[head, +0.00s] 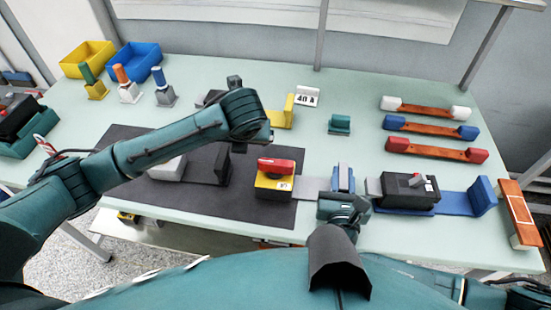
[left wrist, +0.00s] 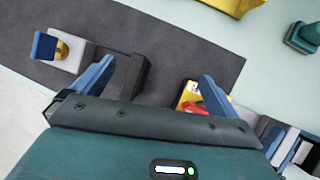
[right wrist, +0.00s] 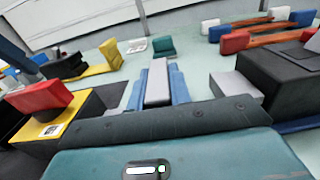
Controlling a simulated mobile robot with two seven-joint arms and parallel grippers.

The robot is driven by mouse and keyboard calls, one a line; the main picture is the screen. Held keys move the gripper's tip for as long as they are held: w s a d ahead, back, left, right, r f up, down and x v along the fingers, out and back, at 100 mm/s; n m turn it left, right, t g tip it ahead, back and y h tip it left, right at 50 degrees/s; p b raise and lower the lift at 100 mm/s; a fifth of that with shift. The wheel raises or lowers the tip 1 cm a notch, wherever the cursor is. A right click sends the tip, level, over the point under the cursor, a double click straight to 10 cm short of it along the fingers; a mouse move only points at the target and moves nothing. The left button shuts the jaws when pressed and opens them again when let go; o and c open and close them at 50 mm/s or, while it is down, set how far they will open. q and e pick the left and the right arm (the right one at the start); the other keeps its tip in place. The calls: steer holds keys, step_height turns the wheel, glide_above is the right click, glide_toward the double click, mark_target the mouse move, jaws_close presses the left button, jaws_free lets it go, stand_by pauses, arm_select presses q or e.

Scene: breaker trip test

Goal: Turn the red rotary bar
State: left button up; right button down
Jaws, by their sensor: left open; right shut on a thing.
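The red rotary bar (head: 276,165) lies across the top of a yellow box (head: 268,186) on the dark mat; it also shows in the right wrist view (right wrist: 38,97). In the left wrist view the red bar (left wrist: 194,108) is partly hidden behind one finger. My right gripper (head: 343,178) is shut on a light grey block (right wrist: 157,82), to the right of the yellow box and apart from the red bar.
A black device (head: 408,190) on a blue base stands right of my right gripper. A dark block (head: 222,165) stands left of the yellow box on the mat (head: 200,199). Red, blue and white-ended bars lie at the right. Yellow (head: 84,62) and blue bins stand far left.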

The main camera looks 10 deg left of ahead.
mark_target(275, 162)
arm_select(q)
steer(key=s+d+r+m+g+h, duration=0.25)
steer(key=d+r+g, duration=0.25)
steer(key=d+r, duration=0.35)
steer(key=shift+n+h, duration=0.25)
steer(key=shift+n, duration=0.2)
step_height(275, 162, down, 12)
steer(key=shift+w+r, duration=0.1)
steer(key=shift+w, duration=0.05)
steer(key=c, duration=1)
